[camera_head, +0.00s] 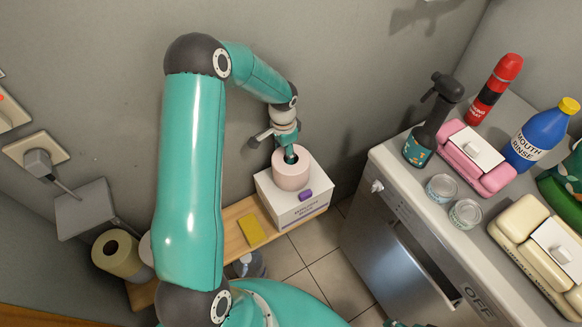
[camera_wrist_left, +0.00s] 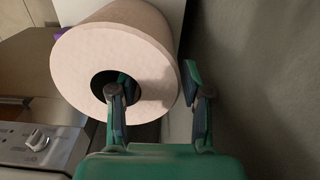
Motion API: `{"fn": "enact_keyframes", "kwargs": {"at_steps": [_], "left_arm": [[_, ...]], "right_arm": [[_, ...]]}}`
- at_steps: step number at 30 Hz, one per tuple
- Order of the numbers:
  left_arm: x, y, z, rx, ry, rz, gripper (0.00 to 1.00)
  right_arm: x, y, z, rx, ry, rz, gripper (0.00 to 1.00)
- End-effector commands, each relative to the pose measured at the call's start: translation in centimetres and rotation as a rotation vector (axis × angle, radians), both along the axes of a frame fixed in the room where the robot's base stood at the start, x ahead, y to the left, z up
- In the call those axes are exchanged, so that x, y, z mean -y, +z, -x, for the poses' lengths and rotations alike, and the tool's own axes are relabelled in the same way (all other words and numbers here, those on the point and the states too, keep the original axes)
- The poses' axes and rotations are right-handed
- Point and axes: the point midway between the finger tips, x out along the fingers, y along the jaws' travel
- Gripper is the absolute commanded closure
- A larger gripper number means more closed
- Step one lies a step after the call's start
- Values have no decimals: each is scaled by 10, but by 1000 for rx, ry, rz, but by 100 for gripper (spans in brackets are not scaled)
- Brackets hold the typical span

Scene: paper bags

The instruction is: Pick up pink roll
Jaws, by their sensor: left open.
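The pink roll (camera_head: 291,172) stands upright on the white box (camera_head: 285,207) by the wall. It also fills the upper middle of the left wrist view (camera_wrist_left: 80,62), with its round end and dark core hole facing the camera. My left gripper (camera_head: 290,154) is at the top of the roll and open. In the left wrist view the left gripper (camera_wrist_left: 157,88) has one finger at the core hole and the other outside the roll's right side, so the roll's wall lies between them. I cannot tell whether either finger touches it.
A purple item (camera_head: 305,195) lies on the box beside the roll. A yellow sponge (camera_head: 251,230) lies on the wooden shelf (camera_head: 232,240). A counter (camera_head: 385,160) with bottles, tins and wipe packs stands to the right. A beige roll (camera_head: 118,250) is at lower left.

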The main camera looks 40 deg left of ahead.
Motion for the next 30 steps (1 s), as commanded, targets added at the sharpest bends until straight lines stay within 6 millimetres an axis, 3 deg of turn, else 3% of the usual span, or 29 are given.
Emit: {"fn": "enact_keyframes", "kwargs": {"at_steps": [1,9,23,30], "left_arm": [[0,0,0,0,0,0,54],[0,0,0,0,0,0,99],[3,4,1,0,0,0,100],[3,31,0,3,2,-1,100]], "right_arm": [[0,0,0,0,0,0,52],[0,0,0,0,0,0,52],[0,-5,0,0,0,0,52],[0,-11,0,0,0,0,52]]}}
